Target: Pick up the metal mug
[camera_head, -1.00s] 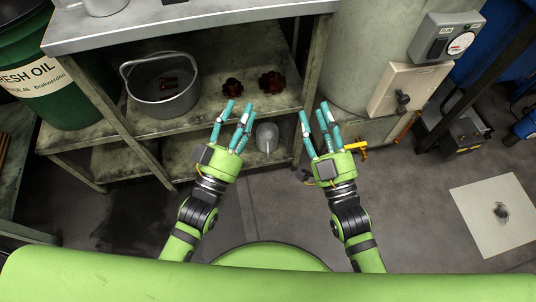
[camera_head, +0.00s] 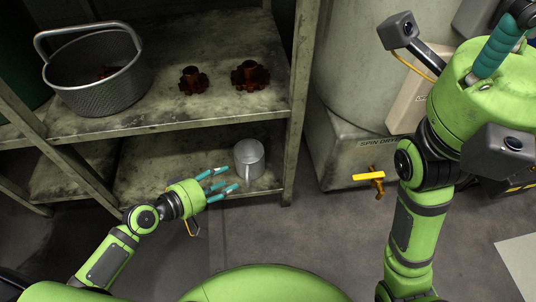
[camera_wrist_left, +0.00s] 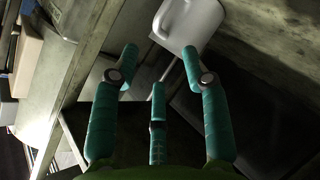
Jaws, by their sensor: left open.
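The metal mug (camera_head: 250,158) stands upright on the lower shelf of the rack, near its right front end. Its handle faces the front. In the left wrist view the mug (camera_wrist_left: 190,22) shows at the top, beyond the fingertips. My left gripper (camera_head: 222,182) is open and empty, just to the left and front of the mug, with its teal fingers pointing at it. In the left wrist view its fingers (camera_wrist_left: 158,80) are spread, with nothing between them. My right gripper (camera_head: 497,50) is raised large at the upper right, partly cut off by the frame, and its jaw state is unclear.
The upper shelf (camera_head: 225,108) overhangs the mug's shelf and holds a metal basket (camera_head: 95,75) and two rusty gears (camera_head: 193,80) (camera_head: 250,74). The rack's right post (camera_head: 296,110) stands close beside the mug. A yellow tap (camera_head: 370,177) sticks out farther right.

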